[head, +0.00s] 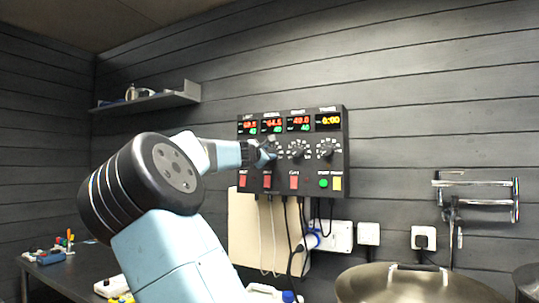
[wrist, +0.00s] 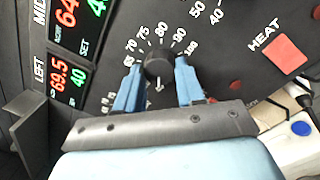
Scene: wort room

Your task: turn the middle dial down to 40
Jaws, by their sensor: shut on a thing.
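The middle dial (wrist: 158,62) is a dark round knob on the black control panel, ringed by white numbers. My gripper (wrist: 157,82) is shut on it, one blue finger on each side. Numbers from 65 to 100 show around the dial's upper side in the wrist view; its lower side is partly hidden. A white pointer mark on the knob points down in that picture. The middle display (wrist: 75,22) shows red digits starting 64 and a green set value starting with 4. In the head view my gripper (head: 263,153) covers the middle dial.
The right dial (head: 298,149) and timer dial (head: 326,149) sit close beside it. Red heat switches (head: 294,182) lie below. Cables hang under the panel (head: 343,160). A steel kettle lid (head: 420,284) is at lower right, a shelf (head: 150,102) at left.

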